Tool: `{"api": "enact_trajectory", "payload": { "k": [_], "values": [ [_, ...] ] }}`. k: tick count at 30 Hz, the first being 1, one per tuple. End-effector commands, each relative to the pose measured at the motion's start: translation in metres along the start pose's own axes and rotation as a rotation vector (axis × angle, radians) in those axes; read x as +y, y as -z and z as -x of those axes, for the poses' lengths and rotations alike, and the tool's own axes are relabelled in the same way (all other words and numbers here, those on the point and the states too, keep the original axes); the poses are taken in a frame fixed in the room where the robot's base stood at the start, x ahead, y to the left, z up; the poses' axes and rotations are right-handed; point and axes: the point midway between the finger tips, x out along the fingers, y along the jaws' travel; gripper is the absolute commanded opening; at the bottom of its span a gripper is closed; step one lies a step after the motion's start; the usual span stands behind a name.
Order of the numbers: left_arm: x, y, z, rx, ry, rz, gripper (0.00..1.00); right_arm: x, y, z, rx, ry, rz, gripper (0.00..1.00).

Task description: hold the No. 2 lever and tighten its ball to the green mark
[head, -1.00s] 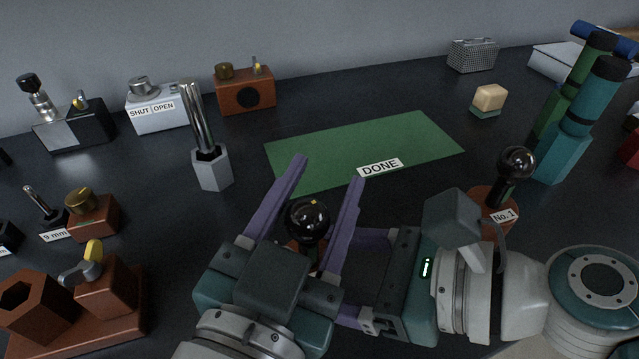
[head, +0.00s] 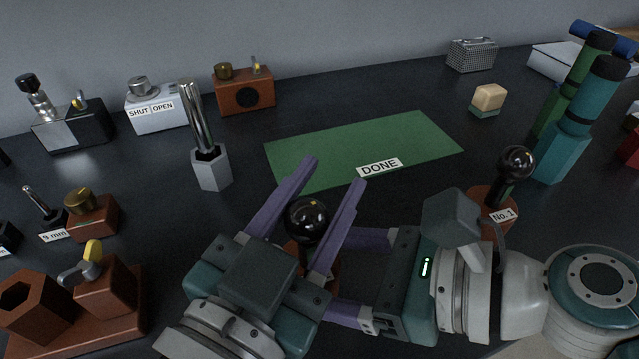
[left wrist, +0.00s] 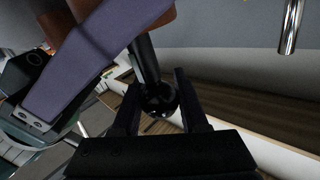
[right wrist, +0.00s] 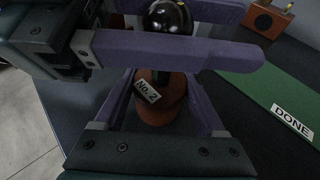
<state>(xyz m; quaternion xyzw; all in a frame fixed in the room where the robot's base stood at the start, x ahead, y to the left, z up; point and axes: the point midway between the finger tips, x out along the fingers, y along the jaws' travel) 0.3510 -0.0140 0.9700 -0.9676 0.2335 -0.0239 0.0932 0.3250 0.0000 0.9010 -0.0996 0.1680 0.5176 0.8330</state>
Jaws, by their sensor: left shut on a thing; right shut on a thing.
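The No. 2 lever has a glossy black ball (head: 306,220) on top and a round brown base (right wrist: 160,108) with a "No. 2" label (right wrist: 148,91). My left gripper (head: 335,172) is shut on the ball, one finger on each side; the left wrist view shows the ball (left wrist: 160,98) between its fingers, with the dark shaft (left wrist: 145,58) beyond. My right gripper (right wrist: 162,78) reaches in from the right, below the left fingers, and is shut on the lever under the ball. Its contact is partly hidden by a left finger. I cannot make out the green mark.
The No. 1 lever (head: 516,162) stands to the right, close to my right wrist. A green "DONE" mat (head: 365,145) lies behind, bare. A grey hex holder with metal rods (head: 210,170) stands left of the mat. Brown blocks (head: 108,285) sit at the front left.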

Motion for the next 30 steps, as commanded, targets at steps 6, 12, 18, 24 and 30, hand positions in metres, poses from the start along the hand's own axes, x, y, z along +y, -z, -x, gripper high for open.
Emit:
{"api": "enact_trajectory", "payload": {
  "k": [6, 12, 18, 24, 30],
  "values": [
    [0.004, 0.003, -0.001, 0.037, -0.167, -0.012, 0.00, 0.000, 0.001, 0.000, 0.001, -0.001, -0.004, 0.00],
    [0.009, 0.004, 0.000, 0.071, -0.336, -0.015, 0.00, 0.001, 0.001, 0.000, 0.001, -0.001, -0.004, 0.00],
    [0.013, 0.005, 0.002, 0.101, -0.483, -0.012, 0.00, 0.001, 0.001, 0.000, 0.002, -0.001, -0.003, 0.00],
    [0.017, 0.005, 0.004, 0.123, -0.591, -0.005, 0.00, 0.001, 0.001, 0.000, 0.002, -0.002, -0.002, 0.00],
    [0.018, 0.006, 0.006, 0.133, -0.655, 0.000, 0.00, 0.001, 0.001, 0.000, 0.002, -0.003, -0.002, 0.00]
  ]
}}
